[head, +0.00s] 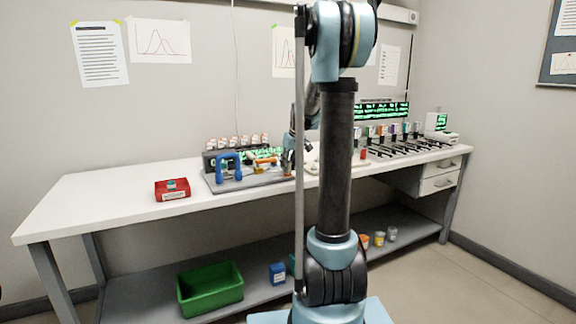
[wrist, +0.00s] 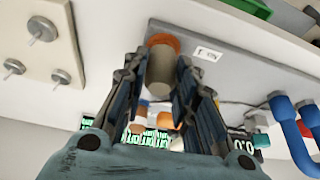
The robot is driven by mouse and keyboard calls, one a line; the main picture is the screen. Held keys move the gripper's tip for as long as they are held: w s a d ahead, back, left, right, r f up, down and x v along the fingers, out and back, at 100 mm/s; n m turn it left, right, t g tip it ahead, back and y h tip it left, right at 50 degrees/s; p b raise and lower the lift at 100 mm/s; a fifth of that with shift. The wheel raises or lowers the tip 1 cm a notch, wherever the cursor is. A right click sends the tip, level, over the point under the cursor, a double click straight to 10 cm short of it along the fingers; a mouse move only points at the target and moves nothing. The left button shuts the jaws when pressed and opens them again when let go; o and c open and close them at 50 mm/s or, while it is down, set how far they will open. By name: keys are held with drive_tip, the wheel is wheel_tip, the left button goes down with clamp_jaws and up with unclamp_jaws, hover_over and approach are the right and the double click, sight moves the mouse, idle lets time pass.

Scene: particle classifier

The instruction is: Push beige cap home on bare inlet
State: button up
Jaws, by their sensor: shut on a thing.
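In the wrist view my gripper (wrist: 160,75) is shut on a beige-grey cylinder, the beige cap (wrist: 160,68), which sits between its two fingers. An orange-brown round piece (wrist: 165,41) shows at the far end of the cap. I cannot tell whether it touches the cap or lies behind it, and no bare inlet can be made out. In the head view my gripper (head: 288,162) is low over the right part of the grey apparatus plate (head: 250,184); the cap is too small to make out there.
Blue handles (head: 229,166) stand on the plate's left part. A red tray (head: 172,195) is on the bench further left, with clear white bench (head: 105,195) around it. A rack with several black arms (head: 400,145) stands to the right. A pale panel with metal knobs (wrist: 42,30) is left in the wrist view.

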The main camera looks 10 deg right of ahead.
drive_tip(key=o, duration=1.1)
drive_tip(key=shift+c, duration=0.2)
drive_tip(key=v, duration=1.1)
drive_tip(key=shift+r, duration=0.35)
drive_tip(key=shift+s, duration=0.15)
drive_tip(key=s+a+f+m+g, duration=0.1)
drive_tip(key=s+f, duration=0.3)
drive_tip(key=s, duration=0.6)
drive_tip(key=s+a+f+m, duration=0.1)
drive_tip(key=s+f, duration=0.2)
drive_tip(key=s, duration=0.8)
drive_tip(key=s+f+m+h, duration=0.1)
drive_tip(key=s+f+m, duration=0.1)
drive_tip(key=s+f, duration=1.3)
drive_tip(key=s, duration=0.3)
drive_tip(key=shift+s+f+g+h, duration=0.25)
drive_tip(key=shift+s+g+h, duration=0.15)
